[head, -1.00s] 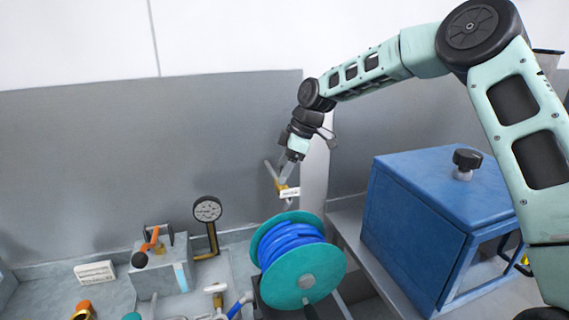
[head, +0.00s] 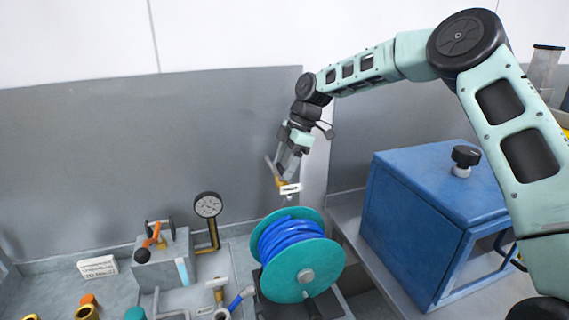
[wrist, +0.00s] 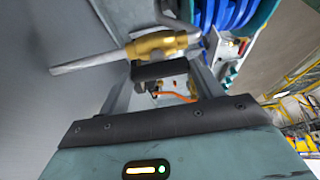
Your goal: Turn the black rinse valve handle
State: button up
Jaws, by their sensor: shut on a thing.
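The rinse valve has a brass body (wrist: 160,43) and a grey pipe (wrist: 85,63) running off to the left in the wrist view. Its black handle (wrist: 166,70) lies between my gripper's fingertips (wrist: 164,78), which are shut on it. In the head view the brass valve (head: 281,184) is at the back wall, above the hose reel, with a small white tag (head: 290,189) beside it. My gripper (head: 284,168) reaches down to it from above. The black handle cannot be made out in the head view.
A teal reel with blue hose (head: 305,268) stands just below the valve. A pressure gauge (head: 208,205) and a grey block with an orange lever (head: 160,262) are at lower left. A blue cabinet (head: 430,205) with a black knob stands to the right.

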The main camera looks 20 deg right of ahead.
jog(key=o, duration=1)
jog(key=b+v, duration=0.4)
jog(key=v, duration=1.3)
jog(key=shift+d+r, duration=0.1)
jog(key=shift+r, duration=0.05)
